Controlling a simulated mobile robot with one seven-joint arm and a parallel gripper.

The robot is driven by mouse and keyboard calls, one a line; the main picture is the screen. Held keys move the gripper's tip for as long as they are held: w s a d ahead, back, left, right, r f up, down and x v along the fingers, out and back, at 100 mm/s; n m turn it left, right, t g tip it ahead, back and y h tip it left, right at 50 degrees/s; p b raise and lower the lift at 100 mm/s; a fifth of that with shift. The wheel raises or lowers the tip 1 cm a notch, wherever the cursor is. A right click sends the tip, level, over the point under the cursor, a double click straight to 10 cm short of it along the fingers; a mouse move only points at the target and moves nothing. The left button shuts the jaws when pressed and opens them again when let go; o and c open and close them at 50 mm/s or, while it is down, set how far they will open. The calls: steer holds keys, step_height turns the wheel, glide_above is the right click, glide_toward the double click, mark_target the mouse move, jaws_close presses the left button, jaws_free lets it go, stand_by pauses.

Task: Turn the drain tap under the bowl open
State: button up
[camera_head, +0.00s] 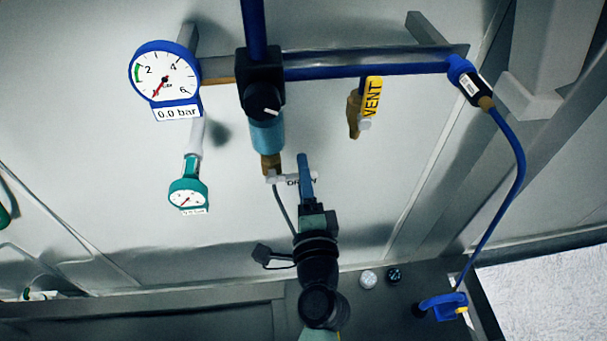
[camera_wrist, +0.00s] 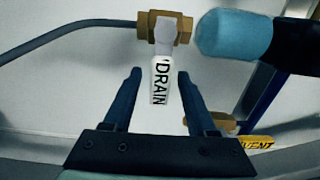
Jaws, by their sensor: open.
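The drain tap (camera_head: 270,163) is a brass valve under the light-blue bowl (camera_head: 267,133). Its white lever (camera_head: 277,178), labelled DRAIN, points right in the head view, with its label partly behind my gripper (camera_head: 303,162). In the wrist view the brass tap body (camera_wrist: 147,26) is at the top, next to the bowl (camera_wrist: 228,36). The white lever (camera_wrist: 160,70) extends from it between the fingertips of my gripper (camera_wrist: 159,76). The fingers are open, with a visible gap on each side of the lever. Whether they touch it in depth is unclear.
A yellow VENT tag (camera_head: 373,97) hangs by a brass valve to the right. A pressure gauge (camera_head: 165,75) reading near zero and a small teal gauge (camera_head: 188,193) are left. A dark tube (camera_wrist: 65,36) joins the tap. A blue hose (camera_head: 520,165) curves down at right.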

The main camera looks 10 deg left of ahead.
jaws_close()
stand_by(1.3)
